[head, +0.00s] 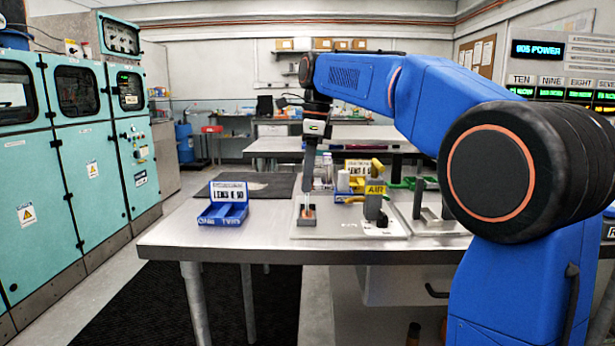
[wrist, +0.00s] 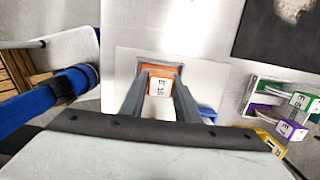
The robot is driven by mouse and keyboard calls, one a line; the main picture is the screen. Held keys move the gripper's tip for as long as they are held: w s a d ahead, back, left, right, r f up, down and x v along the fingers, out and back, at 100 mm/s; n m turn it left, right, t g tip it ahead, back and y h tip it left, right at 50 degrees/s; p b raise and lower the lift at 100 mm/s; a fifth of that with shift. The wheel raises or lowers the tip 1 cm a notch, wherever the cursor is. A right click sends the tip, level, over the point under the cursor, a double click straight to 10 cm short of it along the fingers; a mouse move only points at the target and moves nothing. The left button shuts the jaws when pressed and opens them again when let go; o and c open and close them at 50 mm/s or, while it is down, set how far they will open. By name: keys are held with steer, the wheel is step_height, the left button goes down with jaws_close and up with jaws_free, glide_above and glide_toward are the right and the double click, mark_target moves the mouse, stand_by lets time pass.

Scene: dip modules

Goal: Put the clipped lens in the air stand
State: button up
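My gripper (head: 308,196) points straight down over the left part of a pale board on the table. Its two fingers (wrist: 159,90) stand on either side of a small orange piece with a white printed top (wrist: 159,84), probably the clipped lens. In the head view the orange piece (head: 307,212) sits low at the fingertips, in or on a small grey base (head: 306,222). Whether the fingers press on it is unclear. The air stand (head: 373,205), a grey post with a yellow AIR label (head: 375,190), stands to the right on the same board.
A blue tray (head: 222,219) with a printed card stands left of the board. Grey posts (head: 418,200) stand on another board at right. Green, purple and yellow labelled pieces (wrist: 283,112) show at right in the wrist view. A dark mat (head: 258,185) lies behind the tray.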

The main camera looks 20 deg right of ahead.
steer(key=shift+o, duration=1.4)
steer(key=shift+r, duration=0.1)
step_height(320, 180, up, 12)
steer(key=d, duration=0.1)
steer(key=shift+s+d, duration=0.2)
steer(key=s+d+f+n+t, duration=0.2)
steer(key=s+f+n, duration=0.8)
steer(key=s+f, duration=0.6)
steer(key=s+d+f+n+t+h, duration=0.1)
steer(key=s+d+f+n+t, duration=0.1)
steer(key=s+f+n, duration=0.9)
steer(key=s+d+f, duration=0.1)
steer(key=s+f, duration=0.5)
steer(key=f, duration=0.6)
steer(key=shift+d+f+n, duration=0.2)
steer(key=shift+d+n, duration=0.1)
